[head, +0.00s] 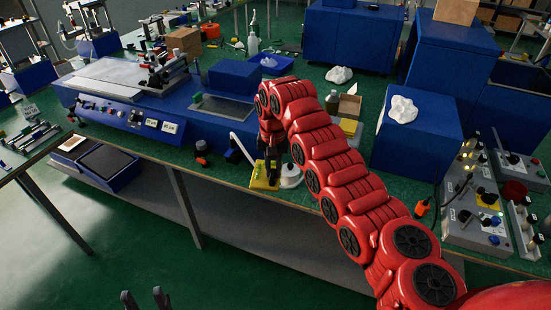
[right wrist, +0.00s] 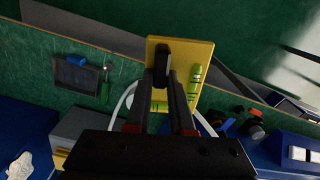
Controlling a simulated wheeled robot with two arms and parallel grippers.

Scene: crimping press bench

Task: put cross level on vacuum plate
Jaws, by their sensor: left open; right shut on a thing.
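The cross level is a yellow plate with green vials; it shows in the head view (head: 260,184) and in the right wrist view (right wrist: 205,52). My right gripper (head: 272,168) is shut on a black upright part of it, also seen in the right wrist view (right wrist: 164,72). The level is at the bench's front edge; I cannot tell whether it touches the bench. A flat grey plate (head: 222,108) lies on the blue machine behind it; I cannot tell for sure whether this is the vacuum plate. My left gripper (head: 145,301) is open and empty, low in front of the bench.
A white round piece (head: 291,177) is right beside the level, and a white hose (head: 241,147) runs close by. The blue machine (head: 150,110) fills the bench's left part. A blue box (head: 417,140) and grey control boxes (head: 475,215) stand to the right.

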